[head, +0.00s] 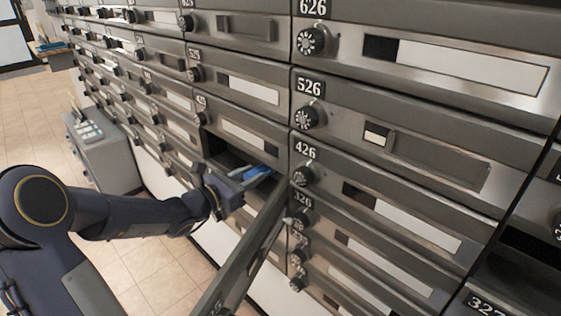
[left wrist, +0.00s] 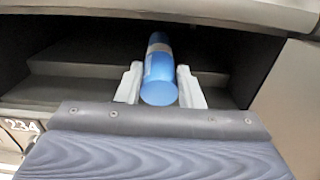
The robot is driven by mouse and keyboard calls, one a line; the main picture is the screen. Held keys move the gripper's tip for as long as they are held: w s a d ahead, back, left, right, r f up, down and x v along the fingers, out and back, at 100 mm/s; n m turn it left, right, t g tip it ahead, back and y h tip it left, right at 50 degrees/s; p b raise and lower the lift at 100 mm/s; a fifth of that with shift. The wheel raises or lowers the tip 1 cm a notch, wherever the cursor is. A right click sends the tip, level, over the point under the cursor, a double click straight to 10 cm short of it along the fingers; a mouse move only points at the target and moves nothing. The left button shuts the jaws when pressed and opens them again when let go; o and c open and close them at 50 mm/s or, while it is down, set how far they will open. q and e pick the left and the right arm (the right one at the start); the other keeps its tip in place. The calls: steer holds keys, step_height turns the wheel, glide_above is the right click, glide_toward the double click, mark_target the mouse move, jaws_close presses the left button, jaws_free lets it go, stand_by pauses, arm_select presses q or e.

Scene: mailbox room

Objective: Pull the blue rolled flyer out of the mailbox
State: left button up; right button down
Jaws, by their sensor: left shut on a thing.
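The blue rolled flyer (left wrist: 158,70) lies in the open mailbox (left wrist: 60,62), its round near end facing the left wrist camera. A paler band shows toward its far end. My left gripper (left wrist: 159,88) has a pale finger on each side of the roll and is shut on it at the mouth of the box. In the head view my left gripper (head: 238,183) is at the opening, and a bit of the blue flyer (head: 260,173) shows beyond it. The flyer's far end is in shadow. My right gripper is not in view.
The mailbox door (head: 245,256) stands swung open to the right of my left gripper. Closed mailboxes with dials surround the opening. A grey cabinet (head: 100,160) stands at the left by the wall. The tiled floor (head: 38,108) is clear at the far left.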

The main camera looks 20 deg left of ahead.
arm_select(q)
steer(key=p+v, duration=0.3)
steer(key=v, duration=1.3)
steer(key=shift+s+a+p, duration=0.15)
steer(key=shift+s+p, duration=0.15)
steer(key=shift+p, duration=0.1)
steer(key=shift+f, duration=0.1)
